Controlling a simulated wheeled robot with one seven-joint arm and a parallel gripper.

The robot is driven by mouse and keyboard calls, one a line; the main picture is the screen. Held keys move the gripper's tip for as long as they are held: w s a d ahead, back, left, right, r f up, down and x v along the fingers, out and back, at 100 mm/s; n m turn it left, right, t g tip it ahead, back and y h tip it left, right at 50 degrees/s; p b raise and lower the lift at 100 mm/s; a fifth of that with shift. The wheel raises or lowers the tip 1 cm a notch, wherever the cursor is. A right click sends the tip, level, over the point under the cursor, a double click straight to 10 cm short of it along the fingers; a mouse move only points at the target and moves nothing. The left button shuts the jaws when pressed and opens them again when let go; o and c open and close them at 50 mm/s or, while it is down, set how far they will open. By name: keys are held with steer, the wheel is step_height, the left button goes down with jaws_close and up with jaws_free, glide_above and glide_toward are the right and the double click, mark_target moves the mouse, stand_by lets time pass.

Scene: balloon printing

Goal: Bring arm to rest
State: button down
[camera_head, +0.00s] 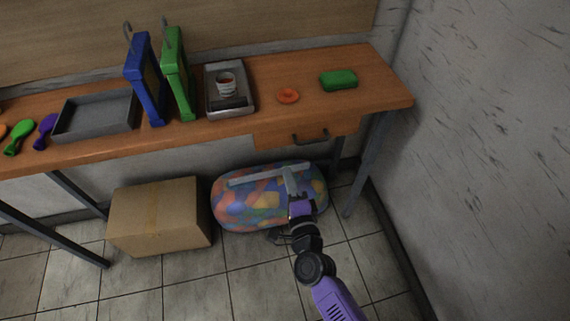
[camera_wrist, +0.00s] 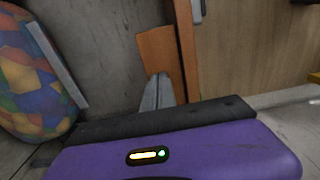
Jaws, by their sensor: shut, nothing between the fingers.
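My purple arm reaches in from the lower right of the head view, low in front of the table. My gripper (camera_head: 290,175) is shut and empty, its grey fingers pointing up the picture. In the head view it overlaps a colourful patchwork bag (camera_head: 243,209) on the floor under the table; I cannot tell whether they touch. In the wrist view the shut fingertips (camera_wrist: 158,78) stand in front of a brown panel, with the patchwork bag (camera_wrist: 25,85) at the left.
A cardboard box (camera_head: 160,217) stands below. A wall is at right.

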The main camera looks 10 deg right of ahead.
steer(key=s, duration=0.2)
steer(key=shift+s, duration=0.3)
steer(key=s+d+r+n+g, duration=0.1)
steer(key=s+r+n, duration=0.3)
steer(key=s, duration=0.8)
steer(key=s+d+r+n+g, duration=0.1)
steer(key=s+d+r+n, duration=0.3)
steer(key=s+n, duration=0.4)
steer(key=s+d+r+n+g, duration=0.1)
steer(key=s+d+r+n, duration=0.2)
steer(key=s, duration=1.4)
step_height(320, 180, up, 2)
steer(key=n, duration=0.3)
steer(key=shift+d+r, duration=0.25)
